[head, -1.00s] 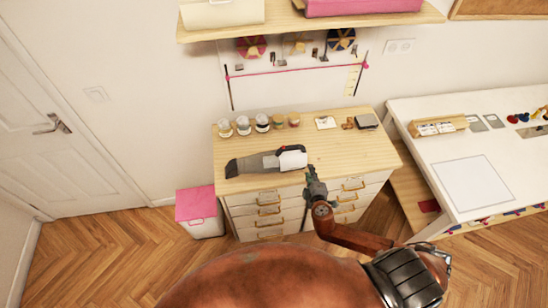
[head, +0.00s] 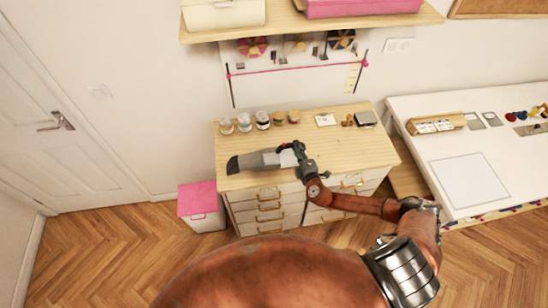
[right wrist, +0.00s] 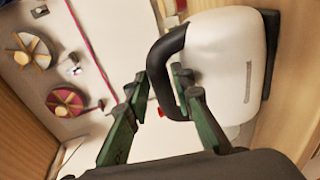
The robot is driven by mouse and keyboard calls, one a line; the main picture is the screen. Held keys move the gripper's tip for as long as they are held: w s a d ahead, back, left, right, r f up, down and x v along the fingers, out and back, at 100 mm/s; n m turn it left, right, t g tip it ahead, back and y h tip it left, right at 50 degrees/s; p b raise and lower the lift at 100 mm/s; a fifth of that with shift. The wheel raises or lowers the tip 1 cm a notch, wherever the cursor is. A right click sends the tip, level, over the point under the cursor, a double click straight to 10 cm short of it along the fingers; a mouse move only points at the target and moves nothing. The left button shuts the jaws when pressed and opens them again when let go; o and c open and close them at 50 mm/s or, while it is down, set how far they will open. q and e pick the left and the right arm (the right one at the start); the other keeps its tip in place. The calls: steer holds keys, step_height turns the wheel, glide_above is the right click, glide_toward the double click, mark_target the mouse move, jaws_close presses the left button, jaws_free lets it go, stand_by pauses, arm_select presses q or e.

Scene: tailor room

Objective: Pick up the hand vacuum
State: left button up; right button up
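The hand vacuum (head: 256,160), grey with a white body, lies on the wooden top of the drawer cabinet (head: 345,152). My right gripper (head: 294,153) is at the vacuum's right end and hides part of its white body. In the right wrist view the white body (right wrist: 227,62) and its black looped handle (right wrist: 166,48) fill the upper right. My right gripper (right wrist: 161,82) is open there, one finger on each side of the handle, the right finger inside the loop. Contact with the handle cannot be told. My left gripper is not in view.
Several small jars (head: 262,120) stand along the cabinet's back, with a dark box (head: 366,119) at the back right. A shelf (head: 310,22) hangs above. A white table (head: 480,150) stands at the right, and a pink-lidded bin (head: 198,200) at the left.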

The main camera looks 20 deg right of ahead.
jaws_close()
stand_by(0.5)
steer(key=shift+w+r, duration=0.15)
steer(key=shift+w, duration=0.05)
